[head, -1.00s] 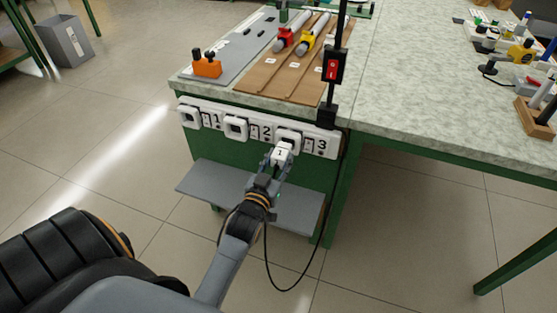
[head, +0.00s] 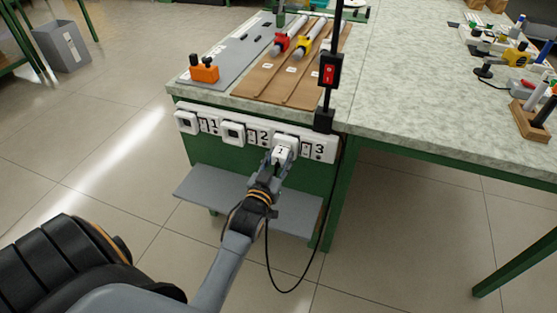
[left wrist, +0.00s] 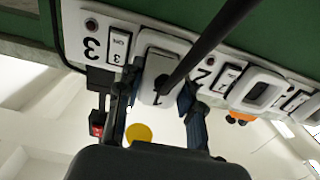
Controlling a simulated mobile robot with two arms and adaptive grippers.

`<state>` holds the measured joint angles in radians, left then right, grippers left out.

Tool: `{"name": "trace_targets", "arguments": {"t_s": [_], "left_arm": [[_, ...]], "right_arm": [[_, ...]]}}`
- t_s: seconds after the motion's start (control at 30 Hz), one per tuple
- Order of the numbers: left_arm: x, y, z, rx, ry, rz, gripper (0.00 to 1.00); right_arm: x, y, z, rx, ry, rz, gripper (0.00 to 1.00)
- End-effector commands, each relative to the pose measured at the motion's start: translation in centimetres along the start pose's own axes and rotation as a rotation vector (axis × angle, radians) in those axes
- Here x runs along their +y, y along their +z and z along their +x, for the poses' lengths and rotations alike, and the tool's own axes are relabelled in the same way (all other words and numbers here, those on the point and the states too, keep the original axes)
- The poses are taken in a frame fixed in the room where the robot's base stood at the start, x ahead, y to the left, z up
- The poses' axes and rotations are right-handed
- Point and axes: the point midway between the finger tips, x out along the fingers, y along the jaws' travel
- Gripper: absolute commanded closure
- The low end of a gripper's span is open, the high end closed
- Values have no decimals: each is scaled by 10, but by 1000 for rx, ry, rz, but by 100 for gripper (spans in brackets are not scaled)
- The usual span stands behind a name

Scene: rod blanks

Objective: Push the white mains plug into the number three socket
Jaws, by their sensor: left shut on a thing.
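The white mains plug (head: 282,153) has a dark mark on its back and is held by my left gripper (head: 275,164). It is at the front of the number three socket (head: 290,139), left of the switch and the 3 on the white socket strip. In the left wrist view the plug (left wrist: 157,72) sits between the two fingers of my left gripper (left wrist: 155,95), over the socket's white surround. The plug's front is hidden, so I cannot tell how deep its pins are. My right gripper is not in view.
The number one socket (head: 186,121) and number two socket (head: 232,132) are empty. A grey shelf (head: 205,187) lies below the strip. A black cable (head: 269,270) hangs in a loop beneath my gripper. A red switch box (head: 329,74) stands on a black post above.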

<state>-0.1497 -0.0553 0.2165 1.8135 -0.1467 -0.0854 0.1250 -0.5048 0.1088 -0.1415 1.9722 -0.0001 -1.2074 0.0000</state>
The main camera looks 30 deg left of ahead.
Motion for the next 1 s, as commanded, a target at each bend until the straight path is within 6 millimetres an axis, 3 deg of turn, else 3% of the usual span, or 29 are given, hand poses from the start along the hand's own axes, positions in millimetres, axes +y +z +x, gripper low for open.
{"name": "trace_targets", "arguments": {"t_s": [0.33,0.37,0.5,0.83,1.0], "left_arm": [[0,0,7,1,0,0,100],[0,0,7,1,0,0,61],[0,0,7,1,0,0,37],[0,1,4,-2,0,0,37],[0,1,-17,-3,0,0,37]], "right_arm": [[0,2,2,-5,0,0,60],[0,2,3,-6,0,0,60],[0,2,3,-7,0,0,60],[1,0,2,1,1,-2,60],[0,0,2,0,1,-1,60]]}}
